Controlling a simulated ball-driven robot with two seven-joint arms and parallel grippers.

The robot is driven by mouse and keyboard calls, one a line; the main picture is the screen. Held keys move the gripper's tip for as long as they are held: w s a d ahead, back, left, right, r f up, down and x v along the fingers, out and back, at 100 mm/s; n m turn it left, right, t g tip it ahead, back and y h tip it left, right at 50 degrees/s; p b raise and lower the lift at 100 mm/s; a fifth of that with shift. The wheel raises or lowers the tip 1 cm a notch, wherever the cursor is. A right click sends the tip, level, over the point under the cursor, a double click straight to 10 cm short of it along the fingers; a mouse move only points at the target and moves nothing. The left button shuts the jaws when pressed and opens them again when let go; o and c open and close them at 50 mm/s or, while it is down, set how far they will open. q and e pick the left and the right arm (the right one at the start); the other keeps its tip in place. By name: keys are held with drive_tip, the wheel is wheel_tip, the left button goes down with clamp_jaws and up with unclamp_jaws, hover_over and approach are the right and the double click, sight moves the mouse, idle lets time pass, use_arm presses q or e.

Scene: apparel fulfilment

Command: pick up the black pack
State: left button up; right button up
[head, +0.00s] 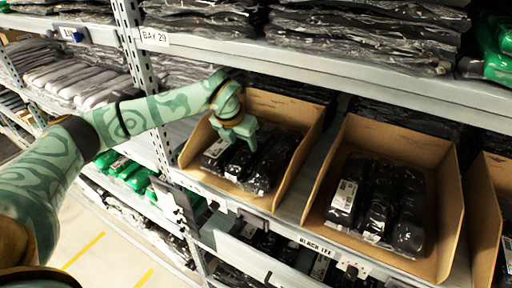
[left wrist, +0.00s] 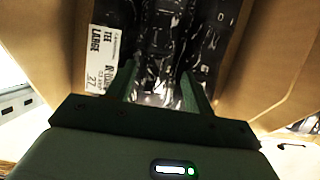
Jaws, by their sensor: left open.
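Several black packs (head: 265,165) in clear plastic lie side by side in a cardboard bin (head: 289,105) on the shelf, in the head view. My left gripper (head: 236,140) reaches into this bin from above, over the packs at the left. In the left wrist view, my left gripper (left wrist: 160,88) is open, its two green fingers apart over a shiny black pack (left wrist: 158,55). A white label (left wrist: 101,58) reading "TEE LARGE" shows beside the left finger. Whether the fingers touch the pack I cannot tell. My right gripper is not in view.
A second cardboard bin (head: 437,158) with black packs (head: 378,205) stands to the right, with another bin at the right edge. The upper shelf (head: 330,72) with stacked packs hangs above the bins. A perforated upright post (head: 135,55) stands left of them.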

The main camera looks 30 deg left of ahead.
use_arm(q)
drive_tip(key=w, duration=0.5)
drive_tip(key=shift+w+f, duration=0.1)
drive_tip(key=b+x, duration=0.1)
drive_tip(key=x, duration=0.4)
drive_tip(key=shift+a, duration=0.1)
drive_tip(key=c, duration=0.9)
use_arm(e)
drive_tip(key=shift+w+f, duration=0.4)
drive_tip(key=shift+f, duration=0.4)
use_arm(q)
drive_tip(key=shift+o, duration=0.2)
